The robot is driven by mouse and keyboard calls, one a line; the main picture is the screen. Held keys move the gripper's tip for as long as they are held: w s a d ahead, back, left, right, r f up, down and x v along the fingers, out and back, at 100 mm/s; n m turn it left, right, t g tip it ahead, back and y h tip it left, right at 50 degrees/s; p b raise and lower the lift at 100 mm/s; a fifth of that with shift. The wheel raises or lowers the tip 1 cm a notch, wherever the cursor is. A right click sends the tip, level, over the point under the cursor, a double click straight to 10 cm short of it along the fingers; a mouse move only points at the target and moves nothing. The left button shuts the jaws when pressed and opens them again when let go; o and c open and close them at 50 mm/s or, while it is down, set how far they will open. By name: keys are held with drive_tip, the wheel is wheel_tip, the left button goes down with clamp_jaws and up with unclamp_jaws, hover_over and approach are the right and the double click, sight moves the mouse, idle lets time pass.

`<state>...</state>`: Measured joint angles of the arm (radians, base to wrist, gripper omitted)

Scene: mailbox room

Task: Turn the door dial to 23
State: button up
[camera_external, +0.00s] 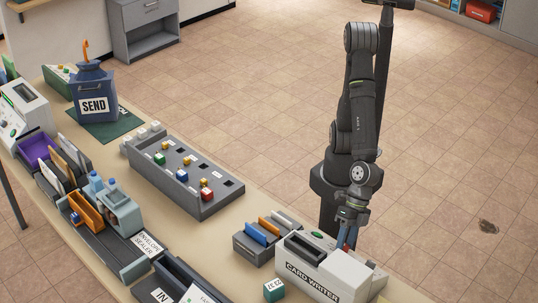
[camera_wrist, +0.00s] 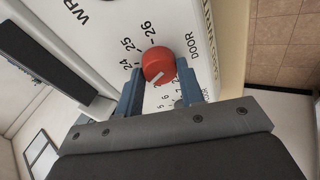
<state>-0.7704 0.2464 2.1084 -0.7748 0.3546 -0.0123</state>
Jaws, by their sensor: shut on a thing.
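The door dial (camera_wrist: 158,65) is a round red knob with a white pointer line, on the white face of the card writer (camera_external: 325,278). The printed word DOOR (camera_wrist: 189,46) stands beside it. The numbers 24, 25 and 26 show at its upper left. Marks below are partly hidden by my fingers. My gripper (camera_wrist: 160,86) is shut on the dial, a blue finger on either side.
A card rack (camera_external: 258,240) stands left of the card writer, and a teal numbered cube (camera_external: 273,289) lies in front of it. A grey board with coloured blocks (camera_external: 187,172), an envelope sealer (camera_external: 122,212) and a blue SEND bag (camera_external: 94,92) stand farther along the table.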

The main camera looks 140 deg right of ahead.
drive_tip(key=shift+m, duration=0.5)
drive_tip(key=o, duration=1)
drive_tip(key=v, duration=1.7)
drive_tip(key=shift+s, duration=0.3)
drive_tip(key=shift+d, duration=0.1)
drive_tip(key=x, duration=1.6)
drive_tip(key=shift+w+f, duration=0.1)
drive_tip(key=shift+w, duration=0.3)
